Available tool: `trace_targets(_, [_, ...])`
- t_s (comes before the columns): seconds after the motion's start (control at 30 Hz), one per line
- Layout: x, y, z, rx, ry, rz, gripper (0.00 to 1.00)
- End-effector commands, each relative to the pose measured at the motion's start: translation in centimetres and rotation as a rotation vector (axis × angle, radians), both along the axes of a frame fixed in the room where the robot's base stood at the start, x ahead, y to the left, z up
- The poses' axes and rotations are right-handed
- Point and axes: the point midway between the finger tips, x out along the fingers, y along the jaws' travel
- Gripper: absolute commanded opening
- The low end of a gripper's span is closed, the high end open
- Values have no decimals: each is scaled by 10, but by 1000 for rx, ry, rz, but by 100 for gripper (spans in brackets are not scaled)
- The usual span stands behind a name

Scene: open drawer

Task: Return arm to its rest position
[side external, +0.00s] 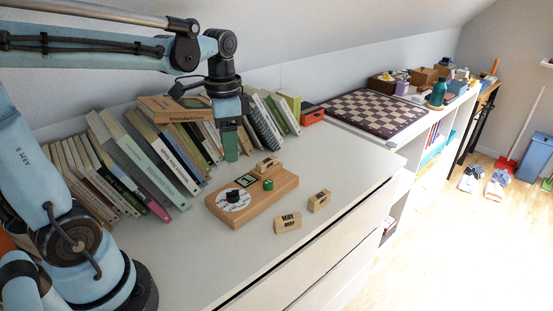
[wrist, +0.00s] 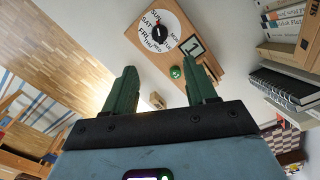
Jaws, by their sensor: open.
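My gripper (side external: 230,152) hangs pointing down above the white dresser top, just behind the wooden calendar board (side external: 262,198) and in front of the row of books. Its two green fingers (wrist: 162,72) are apart in the wrist view, with nothing between them. My arm reaches across from the left, with the elbow high near the sloped wall. The board also shows in the wrist view (wrist: 207,32), with a round weekday dial (wrist: 160,30), a number tile (wrist: 191,48) and a green knob (wrist: 176,72).
Two loose wooden blocks (side external: 288,222) (side external: 319,201) lie in front of the board. Leaning books (side external: 135,160) line the wall behind. The dresser (side external: 345,250) shows a dark gap below its top edge. A chessboard (side external: 370,112) lies to the right. The front dresser top is clear.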

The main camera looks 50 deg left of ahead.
Motion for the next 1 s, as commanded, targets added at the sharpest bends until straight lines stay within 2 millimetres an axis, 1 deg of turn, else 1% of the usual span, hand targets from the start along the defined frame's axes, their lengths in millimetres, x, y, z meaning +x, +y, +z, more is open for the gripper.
trace_targets(0.17, [-1,-2,0,2,-11,7,56])
trace_targets(0.27, [-4,-9,-1,10,-59,40,56])
trace_targets(0.47, [-15,-35,-8,7,-270,186,56])
trace_targets(0.6, [-21,-53,-15,-36,-428,295,56])
trace_targets(0.7, [-25,-62,-19,-77,-515,357,56])
trace_targets(0.83, [-27,-70,-23,-119,-584,409,56])
trace_targets(1.0, [-27,-72,-24,-138,-609,429,56])
